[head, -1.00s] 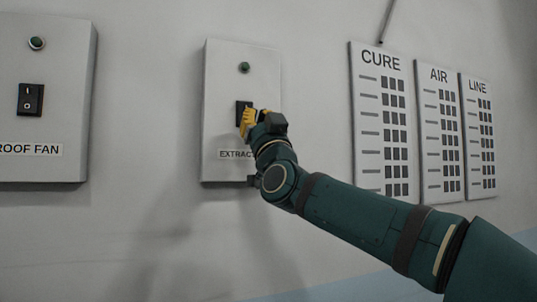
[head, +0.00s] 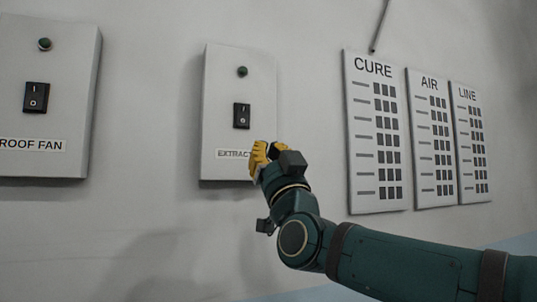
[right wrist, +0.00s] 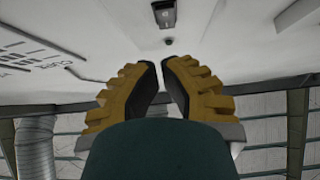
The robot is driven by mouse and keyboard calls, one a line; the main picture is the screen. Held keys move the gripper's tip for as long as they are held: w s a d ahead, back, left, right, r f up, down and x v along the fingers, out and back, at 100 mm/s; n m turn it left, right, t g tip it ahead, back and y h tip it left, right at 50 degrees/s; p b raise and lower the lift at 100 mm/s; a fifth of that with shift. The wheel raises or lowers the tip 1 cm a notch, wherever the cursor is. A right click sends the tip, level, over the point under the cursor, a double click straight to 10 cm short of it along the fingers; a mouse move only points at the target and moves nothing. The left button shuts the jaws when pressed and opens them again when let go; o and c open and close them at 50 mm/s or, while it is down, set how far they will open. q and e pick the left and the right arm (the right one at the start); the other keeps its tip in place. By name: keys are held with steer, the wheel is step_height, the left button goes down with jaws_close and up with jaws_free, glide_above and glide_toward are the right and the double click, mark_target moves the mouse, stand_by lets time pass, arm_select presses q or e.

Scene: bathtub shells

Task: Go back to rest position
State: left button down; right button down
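My right gripper (head: 262,160), with yellow fingers, is in front of the lower right part of the grey box labelled "EXTRACT..." (head: 220,95). It is below that box's black rocker switch (head: 242,116) and apart from it. In the right wrist view the two fingers (right wrist: 161,62) almost meet at their tips, with nothing held between them. The switch (right wrist: 163,13) also shows there at the top edge, beyond the fingertips. The end of the box's label is hidden behind the gripper. My left gripper is not in view.
A second box labelled "ROOF FAN" (head: 60,110), with its own switch (head: 36,97), is on the wall at left. Panels marked CURE (head: 376,135), AIR (head: 432,140) and LINE (head: 469,140) are at right. Free wall lies below the boxes.

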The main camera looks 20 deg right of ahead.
steer(key=w+a+f+g+y, duration=0.1)
steer(key=w+a+f+g, duration=0.3)
steer(key=f, duration=0.8)
steer(key=w+d+f+g, duration=0.15)
steer(key=w+f, duration=0.35)
steer(key=f, duration=0.8)
steer(key=w+a+f+g+y, duration=0.1)
steer(key=w+a+f+g, duration=0.3)
steer(key=f, duration=0.8)
steer(key=s+f+g, duration=0.2)
steer(key=f+g, duration=0.1)
steer(key=f, duration=0.8)
steer(key=s+f+g, duration=0.2)
steer(key=f, duration=0.9)
steer(key=s+a+f+m+g, duration=0.2)
steer(key=s+f+g, duration=0.8)
steer(key=s+f, duration=1.5)
steer(key=shift+s+a+f+y, duration=0.3)
steer(key=shift+s+f+y, duration=0.1)
steer(key=shift+s, duration=0.2)
